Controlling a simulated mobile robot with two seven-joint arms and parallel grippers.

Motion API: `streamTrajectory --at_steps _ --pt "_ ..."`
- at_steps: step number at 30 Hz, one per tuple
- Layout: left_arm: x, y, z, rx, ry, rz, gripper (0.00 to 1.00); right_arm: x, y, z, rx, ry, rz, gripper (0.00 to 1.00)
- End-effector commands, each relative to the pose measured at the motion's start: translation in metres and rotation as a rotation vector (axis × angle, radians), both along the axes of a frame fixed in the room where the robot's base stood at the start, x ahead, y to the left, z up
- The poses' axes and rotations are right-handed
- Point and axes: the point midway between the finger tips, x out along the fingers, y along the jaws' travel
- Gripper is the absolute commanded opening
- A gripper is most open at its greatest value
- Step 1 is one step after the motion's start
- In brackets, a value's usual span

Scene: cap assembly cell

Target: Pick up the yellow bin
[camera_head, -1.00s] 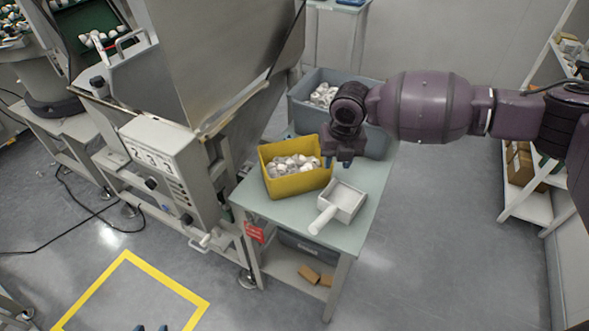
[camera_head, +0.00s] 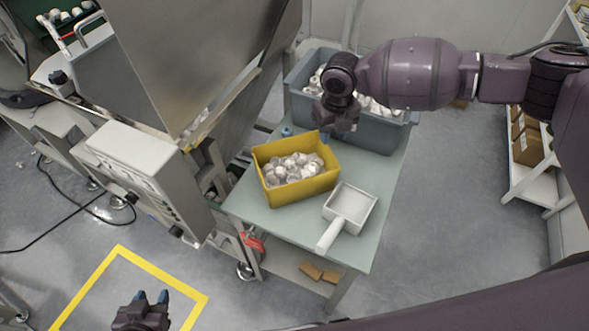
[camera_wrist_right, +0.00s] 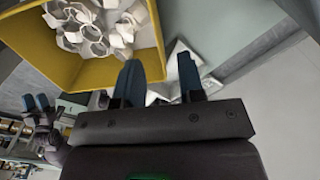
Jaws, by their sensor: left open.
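The yellow bin (camera_head: 305,188), filled with white caps, stands on the table beside the white scoop. In the right wrist view the bin (camera_wrist_right: 105,72) fills the upper left. My right gripper (camera_head: 337,133) is by the bin's rear right corner in the head view. Its two blue fingers (camera_wrist_right: 160,80) stand apart, with the bin's near corner in view between them; contact cannot be told. My left gripper (camera_head: 151,296) is open and empty at the bottom left, over the floor and well away from the bin. It also shows in the right wrist view (camera_wrist_right: 37,102).
The white scoop (camera_head: 350,207) lies right of the bin on the pale green table (camera_head: 270,217). A grey-blue crate (camera_head: 385,132) with caps stands behind it. A grey machine with a control box (camera_head: 135,165) stands close on the left. Open floor lies right of the table.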

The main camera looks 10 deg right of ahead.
Motion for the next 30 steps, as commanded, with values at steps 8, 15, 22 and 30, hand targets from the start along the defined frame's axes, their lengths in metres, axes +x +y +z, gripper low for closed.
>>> streamTrajectory --at_steps 8,15,22,30 --pt "0.006 -0.001 0.001 0.000 -0.011 -0.004 0.43 0.000 0.000 -0.030 0.000 0.001 0.000 0.36" --pt "0.015 -0.003 0.007 -0.001 -0.031 -0.009 0.43 -0.001 0.003 -0.052 -0.001 0.001 -0.001 0.36" --pt "0.013 -0.003 0.003 -0.001 -0.024 -0.008 0.43 -0.001 0.003 -0.079 -0.001 0.001 -0.001 0.36" --pt "0.009 -0.002 0.002 -0.001 -0.018 -0.006 0.43 0.000 0.003 -0.079 -0.001 -0.001 -0.001 0.30"
